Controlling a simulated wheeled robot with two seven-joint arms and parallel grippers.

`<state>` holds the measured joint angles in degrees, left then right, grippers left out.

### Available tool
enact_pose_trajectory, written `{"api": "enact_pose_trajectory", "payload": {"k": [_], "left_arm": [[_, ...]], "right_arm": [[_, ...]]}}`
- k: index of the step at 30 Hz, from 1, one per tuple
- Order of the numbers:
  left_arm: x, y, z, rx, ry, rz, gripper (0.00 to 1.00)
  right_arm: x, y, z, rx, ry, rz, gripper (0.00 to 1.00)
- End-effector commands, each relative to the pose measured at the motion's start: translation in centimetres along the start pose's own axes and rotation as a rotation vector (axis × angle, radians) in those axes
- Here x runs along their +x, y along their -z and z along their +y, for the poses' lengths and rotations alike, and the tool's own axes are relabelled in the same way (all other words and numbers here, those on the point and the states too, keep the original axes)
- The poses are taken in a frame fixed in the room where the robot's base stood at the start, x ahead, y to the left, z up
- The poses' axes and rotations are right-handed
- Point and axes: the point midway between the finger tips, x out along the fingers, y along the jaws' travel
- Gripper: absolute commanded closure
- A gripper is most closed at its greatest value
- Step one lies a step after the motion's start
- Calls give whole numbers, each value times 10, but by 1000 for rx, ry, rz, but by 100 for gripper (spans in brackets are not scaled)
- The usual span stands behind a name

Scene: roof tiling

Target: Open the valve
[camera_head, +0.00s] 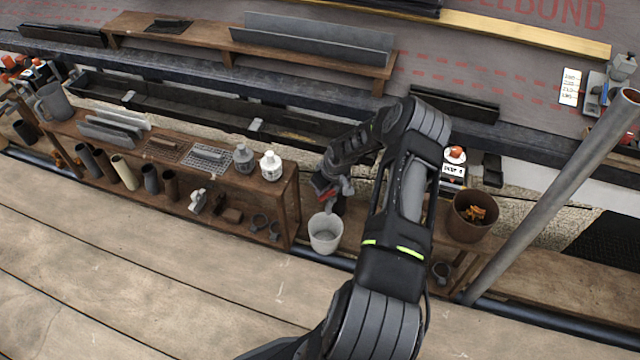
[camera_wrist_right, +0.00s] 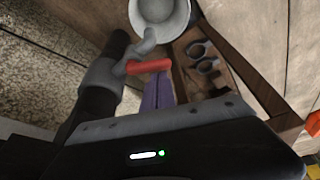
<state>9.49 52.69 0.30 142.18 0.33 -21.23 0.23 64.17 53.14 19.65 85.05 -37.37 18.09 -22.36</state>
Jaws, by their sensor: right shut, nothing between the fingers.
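The valve is a grey tap with a red lever handle (camera_wrist_right: 150,67) on a dark pipe (camera_wrist_right: 108,60), seen in the right wrist view. Its curved grey spout (camera_wrist_right: 149,42) points at a white bucket (camera_wrist_right: 160,10). In the head view the red handle (camera_head: 324,194) is small and partly hidden by my arm, just above the bucket (camera_head: 325,234). No water shows from the spout. My right gripper (camera_wrist_right: 158,90) is shut, its purple-looking fingers together with the tips close to the red handle; whether they touch it I cannot tell. My left gripper is not in view.
A wooden shelf (camera_head: 290,200) with bottles and tubes stands left of the bucket. A brown pot (camera_head: 474,214) and a long grey pipe (camera_head: 560,190) stand to the right. A dark gutter (camera_head: 210,112) runs behind. The plank floor (camera_head: 150,270) in front is clear.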

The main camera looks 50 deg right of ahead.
Motion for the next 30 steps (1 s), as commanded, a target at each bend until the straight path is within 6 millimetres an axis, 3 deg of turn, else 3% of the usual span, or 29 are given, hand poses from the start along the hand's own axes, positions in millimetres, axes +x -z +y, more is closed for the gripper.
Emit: {"api": "enact_pose_trajectory", "payload": {"k": [8,30], "left_arm": [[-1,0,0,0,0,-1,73],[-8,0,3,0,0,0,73]], "right_arm": [[-3,-10,-2,-236,85,-1,100],[-4,-10,-19,-238,82,-2,100]]}}
